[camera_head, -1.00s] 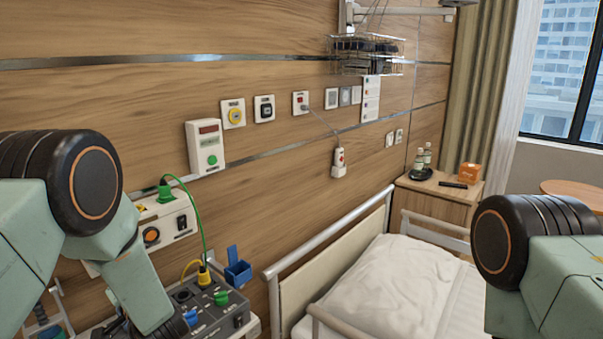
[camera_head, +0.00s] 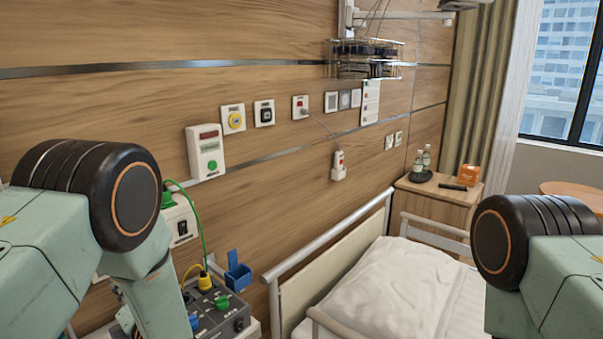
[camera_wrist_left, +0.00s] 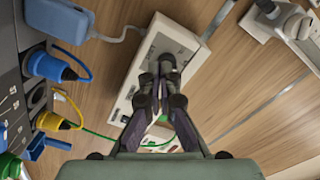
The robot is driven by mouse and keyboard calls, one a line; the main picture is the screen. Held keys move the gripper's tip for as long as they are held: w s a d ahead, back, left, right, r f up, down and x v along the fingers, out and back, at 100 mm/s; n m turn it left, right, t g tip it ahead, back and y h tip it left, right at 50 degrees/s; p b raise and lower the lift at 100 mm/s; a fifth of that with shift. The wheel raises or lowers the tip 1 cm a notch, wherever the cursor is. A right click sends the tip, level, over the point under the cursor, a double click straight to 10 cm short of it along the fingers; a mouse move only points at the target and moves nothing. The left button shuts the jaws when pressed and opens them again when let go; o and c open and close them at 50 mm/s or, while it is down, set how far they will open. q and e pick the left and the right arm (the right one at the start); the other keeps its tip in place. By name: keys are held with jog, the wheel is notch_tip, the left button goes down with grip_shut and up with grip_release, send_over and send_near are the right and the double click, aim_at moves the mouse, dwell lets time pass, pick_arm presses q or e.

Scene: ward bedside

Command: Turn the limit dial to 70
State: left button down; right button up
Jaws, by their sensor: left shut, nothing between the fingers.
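The white wall box (camera_head: 181,222) is mostly hidden behind my left arm in the head view; its black switch and a green plug show. An orange-ringed black dial on it, seen earlier, is now covered. In the left wrist view the white box (camera_wrist_left: 186,38) is tilted in the picture, and my left gripper (camera_wrist_left: 167,64) is shut and empty in front of it. The fingertips cover part of its face, and I cannot tell whether they touch the dial. No dial marking can be read. My right gripper is out of view; only its arm shows.
Below the box is a grey device (camera_head: 222,310) with yellow, green and blue plugs. A green cable (camera_head: 204,230) loops between box and device. A blue holder (camera_head: 237,272) is beside it. The bed (camera_head: 375,290) is right of these. A wall panel (camera_head: 207,152) hangs above.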

pick_arm(q)
jog(key=shift+s+d, duration=0.4)
jog(key=a+n+b, duration=0.1)
jog(key=n, duration=0.1)
jog(key=w+a+n+b, duration=0.1)
jog(key=n+b, duration=0.1)
jog(key=w+a+n+b, duration=0.1)
jog(key=n, duration=0.1)
jog(key=shift+a+r+b, duration=0.1)
jog(key=shift+a+b, duration=0.25)
jog(key=shift+a, duration=0.05)
jog(key=shift+x, duration=0.85)
